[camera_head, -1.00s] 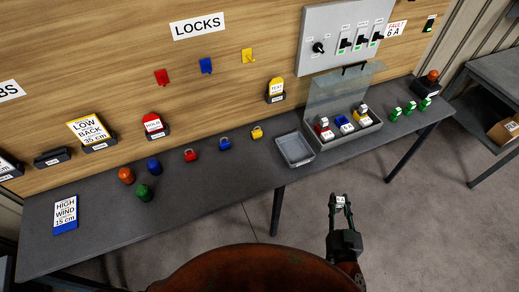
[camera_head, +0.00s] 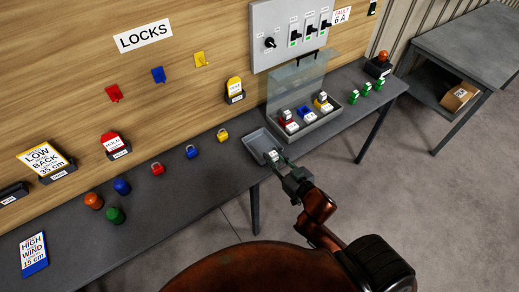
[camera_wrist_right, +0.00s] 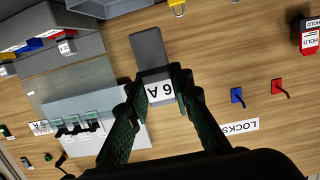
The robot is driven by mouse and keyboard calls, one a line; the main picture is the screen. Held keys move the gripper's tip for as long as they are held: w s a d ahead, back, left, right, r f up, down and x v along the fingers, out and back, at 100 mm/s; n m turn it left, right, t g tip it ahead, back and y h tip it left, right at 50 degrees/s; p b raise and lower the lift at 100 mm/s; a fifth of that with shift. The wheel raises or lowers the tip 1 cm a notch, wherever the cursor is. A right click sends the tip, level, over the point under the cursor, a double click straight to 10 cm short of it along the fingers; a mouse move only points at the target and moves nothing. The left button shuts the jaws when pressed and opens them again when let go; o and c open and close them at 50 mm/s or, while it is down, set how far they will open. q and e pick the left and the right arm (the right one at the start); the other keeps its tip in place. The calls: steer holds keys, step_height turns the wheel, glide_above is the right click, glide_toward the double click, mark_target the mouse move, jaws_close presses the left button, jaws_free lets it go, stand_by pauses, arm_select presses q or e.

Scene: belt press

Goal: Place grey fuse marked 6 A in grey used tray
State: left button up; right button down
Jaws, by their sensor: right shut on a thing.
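The grey fuse (camera_wrist_right: 146,52) has a white label reading 6 A, which faces me in the right wrist view. My right gripper (camera_wrist_right: 155,82) is shut on it, one finger on each side of the label. In the head view the right gripper (camera_head: 277,159) and the fuse (camera_head: 271,156) appear over the near right part of the grey tray (camera_head: 258,139). The tray stands on the bench, left of the fuse box, and its visible inside looks empty. I cannot tell how high the fuse is above it. My left gripper is not in view.
An open box (camera_head: 318,126) with a clear lid (camera_head: 296,82) holds red, blue and yellow-marked fuses, right of the tray. Green fuses (camera_head: 366,90) stand farther right. Padlocks (camera_head: 192,151) lie left of the tray. A panel with switches (camera_head: 290,35) hangs behind.

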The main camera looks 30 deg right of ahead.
steer(key=w+d+r, duration=0.2)
steer(key=w+d, duration=0.1)
steer(key=d, duration=0.1)
steer(key=b, duration=0.2)
glide_above(262, 148)
steer(key=shift+y, duration=0.3)
step_height(262, 148, down, 10)
steer(key=shift+r, duration=0.2)
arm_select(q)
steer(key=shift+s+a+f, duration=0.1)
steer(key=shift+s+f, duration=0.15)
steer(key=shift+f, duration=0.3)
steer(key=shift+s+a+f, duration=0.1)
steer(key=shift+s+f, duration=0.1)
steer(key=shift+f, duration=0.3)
arm_select(e)
steer(key=shift+s+f, duration=0.1)
steer(key=shift+f, duration=1.4)
steer(key=shift+f, duration=0.15)
steer(key=c, duration=1.7)
jaws_free()
